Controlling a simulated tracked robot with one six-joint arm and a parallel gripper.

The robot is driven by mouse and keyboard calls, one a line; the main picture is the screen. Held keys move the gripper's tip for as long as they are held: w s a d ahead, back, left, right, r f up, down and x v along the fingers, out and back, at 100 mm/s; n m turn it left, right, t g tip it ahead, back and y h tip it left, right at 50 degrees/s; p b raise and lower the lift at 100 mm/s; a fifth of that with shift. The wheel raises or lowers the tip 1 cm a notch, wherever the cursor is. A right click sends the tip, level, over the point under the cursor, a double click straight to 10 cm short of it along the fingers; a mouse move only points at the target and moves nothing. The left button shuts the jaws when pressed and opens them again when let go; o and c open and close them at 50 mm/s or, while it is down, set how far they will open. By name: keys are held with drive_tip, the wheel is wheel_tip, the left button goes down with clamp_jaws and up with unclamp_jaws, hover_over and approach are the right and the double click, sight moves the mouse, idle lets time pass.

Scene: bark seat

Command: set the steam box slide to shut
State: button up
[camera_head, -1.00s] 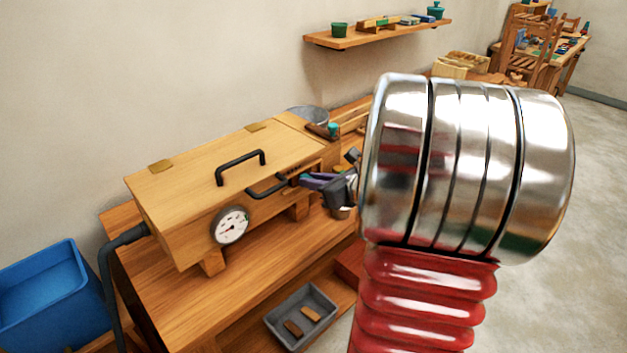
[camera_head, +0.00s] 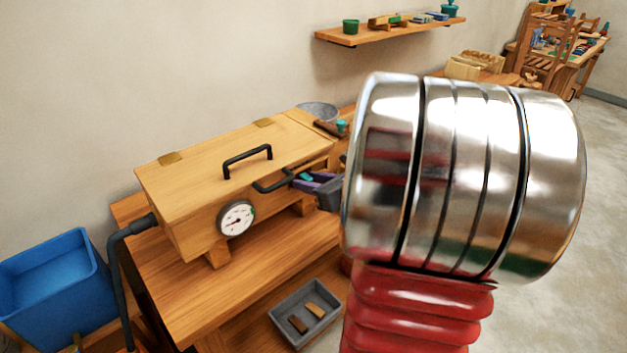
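The steam box (camera_head: 195,187) is a long pale wooden box on a wooden bench, with its lid down and a black handle (camera_head: 247,158) on top. A second black handle (camera_head: 272,184) sticks out of its front near the right end; it looks like the slide's handle, but I cannot tell how far the slide is moved. My gripper (camera_head: 306,184), with purple and dark grey parts, is just right of that handle. My large metal arm link hides much of it. I cannot tell whether its fingers touch the handle or how far apart they are.
A round dial (camera_head: 236,218) is on the box front, and a dark hose (camera_head: 113,265) joins its left end. A blue tub (camera_head: 50,285) stands at the left. A grey tray (camera_head: 305,313) with small wooden pieces sits on the lower shelf. A wall shelf (camera_head: 385,33) hangs above.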

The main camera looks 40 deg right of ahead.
drive_tip(key=shift+o, duration=0.6)
drive_tip(key=shift+d, duration=0.1)
drive_tip(key=shift+s, duration=0.15)
drive_tip(key=shift+s+r, duration=0.3)
drive_tip(key=shift+s, duration=0.3)
drive_tip(key=v, duration=1.2)
